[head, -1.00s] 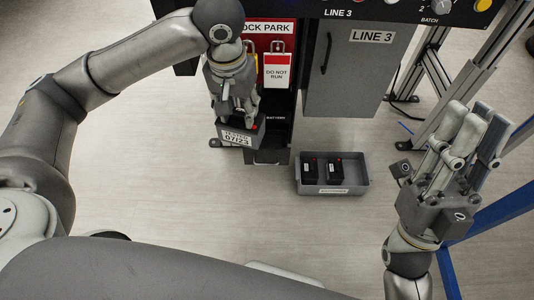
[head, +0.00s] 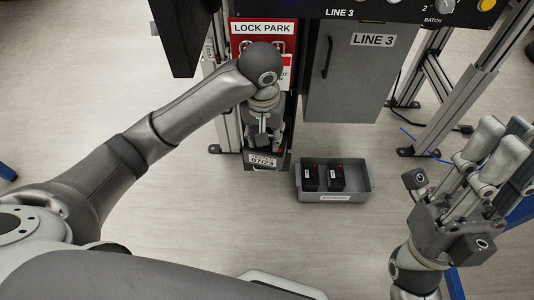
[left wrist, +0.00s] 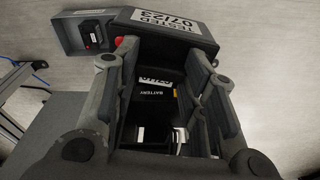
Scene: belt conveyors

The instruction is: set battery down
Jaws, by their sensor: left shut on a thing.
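My left gripper (head: 263,140) points down and is shut on a dark battery with a white label reading TESTED 07/23 (head: 262,160). The battery is at the front of the narrow dark bay below the red lock board. Whether it rests on the bay floor cannot be told. In the left wrist view the labelled battery (left wrist: 180,27) shows beyond the two fingers (left wrist: 160,65), with a BATTERY marking seen between them. My right gripper (head: 490,150) is at the right, open and empty, fingers pointing up.
A grey tray (head: 333,196) holding two black batteries (head: 323,178) is on the floor just right of the bay. It also shows in the left wrist view (left wrist: 71,42). A grey LINE 3 cabinet (head: 345,75) and metal frame post (head: 455,85) stand behind. Floor in front is clear.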

